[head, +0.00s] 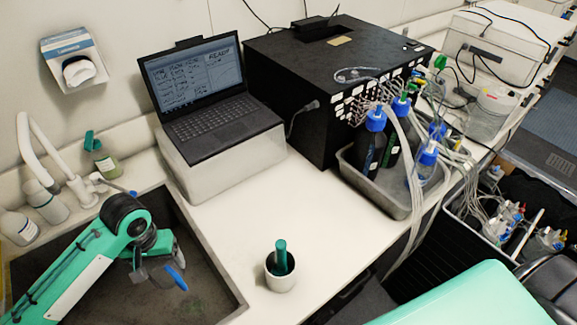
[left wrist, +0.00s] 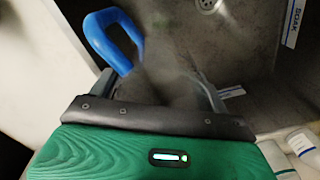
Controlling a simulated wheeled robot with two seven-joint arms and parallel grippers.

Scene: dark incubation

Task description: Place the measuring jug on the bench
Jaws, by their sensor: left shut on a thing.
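My left gripper (head: 160,272) hangs over the dark sink (head: 205,285), left of the bench (head: 235,205). It is shut on the measuring jug, whose blue handle (head: 177,278) sticks out to the right of the fingers. In the left wrist view, the handle (left wrist: 112,30) is a blue loop beyond the fingers of the left gripper (left wrist: 160,88). The jug's body is dim and hard to make out between the fingers. My right gripper is not in view.
A white pot (head: 281,279) with a green tool stands on the bench near its front. A laptop (head: 212,110) sits on a white box behind. A metal tray (head: 395,198) of bottles and tubes stands right. Bare bench lies between the pot and the laptop box.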

